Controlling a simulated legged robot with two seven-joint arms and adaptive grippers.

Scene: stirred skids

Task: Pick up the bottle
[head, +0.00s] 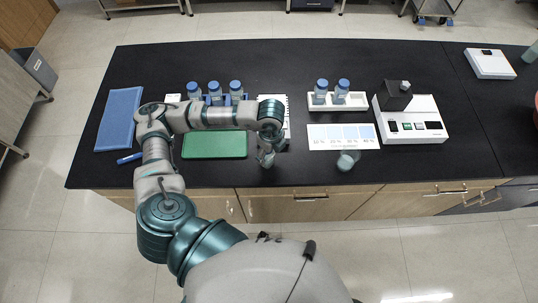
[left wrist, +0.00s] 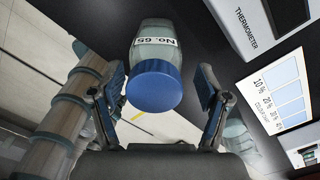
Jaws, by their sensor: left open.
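A bottle (left wrist: 153,72) with a blue cap and a white label reading "No. 65" shows in the left wrist view, cap towards the camera. My left gripper (left wrist: 162,105) is open, with one finger on each side of the cap and visible gaps between. In the head view my left gripper (head: 267,155) is over the front part of the black bench, right of the green mat; the bottle there is hard to make out. Other blue-capped bottles stand in a left rack (head: 214,92) and in a white rack (head: 338,103). My right gripper is out of view.
A green mat (head: 214,146), blue tray (head: 120,119) and blue marker (head: 129,158) lie at left. A percentage chart (head: 343,136), a small cup (head: 347,161) and a white instrument (head: 424,121) are at right. A thermometer device (left wrist: 283,18) shows in the wrist view.

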